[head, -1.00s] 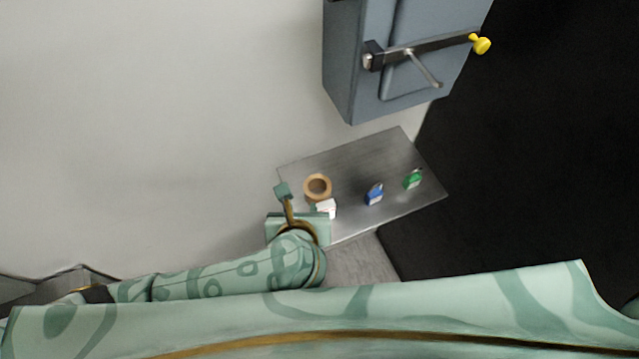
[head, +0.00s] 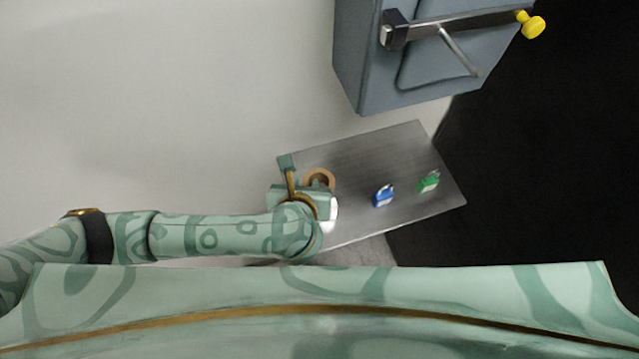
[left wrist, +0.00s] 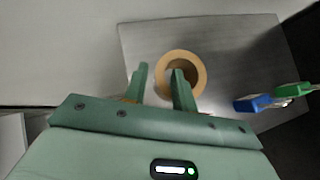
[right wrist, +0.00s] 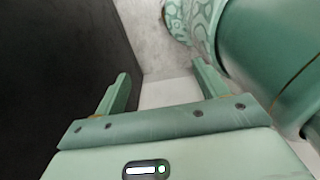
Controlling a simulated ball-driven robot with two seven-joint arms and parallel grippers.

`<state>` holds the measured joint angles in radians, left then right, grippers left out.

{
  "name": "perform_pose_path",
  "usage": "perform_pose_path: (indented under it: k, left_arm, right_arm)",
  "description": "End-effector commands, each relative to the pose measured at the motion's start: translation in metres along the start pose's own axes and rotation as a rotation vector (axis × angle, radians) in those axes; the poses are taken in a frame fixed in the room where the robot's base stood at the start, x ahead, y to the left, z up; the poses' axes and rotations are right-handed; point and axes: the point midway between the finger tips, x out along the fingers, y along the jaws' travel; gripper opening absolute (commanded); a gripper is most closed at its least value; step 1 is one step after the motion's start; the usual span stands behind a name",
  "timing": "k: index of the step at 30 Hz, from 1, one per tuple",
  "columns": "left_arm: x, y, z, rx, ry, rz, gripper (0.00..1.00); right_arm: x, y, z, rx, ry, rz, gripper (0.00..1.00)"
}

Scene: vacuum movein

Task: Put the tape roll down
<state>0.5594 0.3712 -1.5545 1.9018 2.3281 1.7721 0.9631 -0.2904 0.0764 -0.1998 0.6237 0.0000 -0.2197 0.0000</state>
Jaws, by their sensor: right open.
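The tan tape roll (head: 320,177) lies flat near the left end of the grey metal table (head: 400,150). In the left wrist view the tape roll (left wrist: 197,66) shows as a ring with an open middle. My left gripper (left wrist: 160,76) is open, its fingers partly apart. One fingertip overlaps the ring's hole and the other is outside its left side, with a gap to the wall. Whether the fingers reach down to the roll's height is unclear. In the head view my left gripper (head: 287,178) partly covers the roll. My right gripper (right wrist: 163,85) is open and empty, away from the table.
A white thing (head: 329,217) is partly hidden by my left gripper. A blue-grey cabinet (head: 420,75) with a yellow-knobbed lever (head: 532,25) is behind. The table's back middle is clear.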

Motion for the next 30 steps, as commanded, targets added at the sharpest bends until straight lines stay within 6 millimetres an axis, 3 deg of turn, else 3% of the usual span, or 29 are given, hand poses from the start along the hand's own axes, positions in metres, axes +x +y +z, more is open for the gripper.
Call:
perform_pose_path:
  k: [1,3,16,30]
  left_arm:
    - [0.000,0.000,0.000,0.000,0.000,0.000,0.12]
    - [0.000,0.000,0.000,0.000,0.000,0.000,0.00]
    - [-0.003,0.000,0.003,-0.002,0.003,0.001,0.00]
    - [-0.064,-0.001,0.069,-0.001,-0.001,-0.001,0.00]
  right_arm:
    - [-0.001,-0.002,0.004,0.000,-0.006,-0.003,0.73]
    - [-0.001,-0.004,0.011,0.000,-0.016,-0.006,0.73]
    - [-0.002,-0.001,0.012,-0.002,-0.017,-0.001,0.73]
    - [-0.017,0.001,0.006,-0.002,-0.011,0.001,0.73]
